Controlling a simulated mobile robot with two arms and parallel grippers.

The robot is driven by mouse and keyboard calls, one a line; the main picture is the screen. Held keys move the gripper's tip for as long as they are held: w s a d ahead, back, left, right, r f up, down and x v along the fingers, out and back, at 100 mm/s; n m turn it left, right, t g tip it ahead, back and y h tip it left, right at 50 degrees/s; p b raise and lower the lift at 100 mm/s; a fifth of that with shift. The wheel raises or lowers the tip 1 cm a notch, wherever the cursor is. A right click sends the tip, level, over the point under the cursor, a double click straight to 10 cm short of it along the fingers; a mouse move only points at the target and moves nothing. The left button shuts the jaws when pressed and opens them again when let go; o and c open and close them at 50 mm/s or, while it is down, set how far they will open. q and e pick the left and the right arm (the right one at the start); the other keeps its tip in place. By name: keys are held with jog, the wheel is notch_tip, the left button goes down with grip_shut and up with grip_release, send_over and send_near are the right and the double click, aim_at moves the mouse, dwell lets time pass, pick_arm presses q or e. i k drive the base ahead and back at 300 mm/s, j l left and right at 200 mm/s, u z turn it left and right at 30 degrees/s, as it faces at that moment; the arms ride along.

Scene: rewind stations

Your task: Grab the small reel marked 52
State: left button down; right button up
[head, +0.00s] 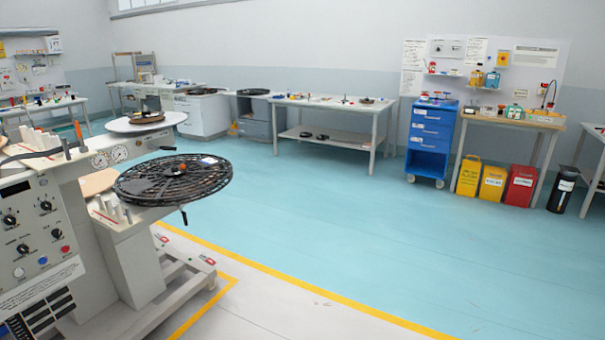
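I cannot make out a small reel marked 52; no number is readable on any reel from here. A large black spoked reel (174,180) lies flat on the near rewind station at the left, with a small orange-red item (208,161) on it. A smaller dark reel (147,117) sits on a round white plate (143,123) behind it. Small dark discs (305,134) lie on the lower shelf of the back table. A dark round item (366,101) lies on that table's top. Neither of my grippers shows in the head view.
The near station's control panel (40,240) fills the left edge. A long table (332,107) stands at the back wall, with a blue drawer cart (430,140) and yellow and red bins (519,186) to its right. The blue floor (350,225) in the middle is clear.

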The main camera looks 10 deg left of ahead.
aim_at(150, 116)
jog(key=i+j+u, duration=0.2)
jog(key=i+u, duration=1.45)
jog(key=i, duration=0.4)
jog(key=i+l+u, duration=0.2)
jog(key=i, duration=0.35)
jog(key=i+u, duration=0.2)
jog(key=i, duration=0.4)
jog(key=i+l+u, duration=0.2)
jog(key=k+j, duration=0.05)
jog(key=j, duration=0.05)
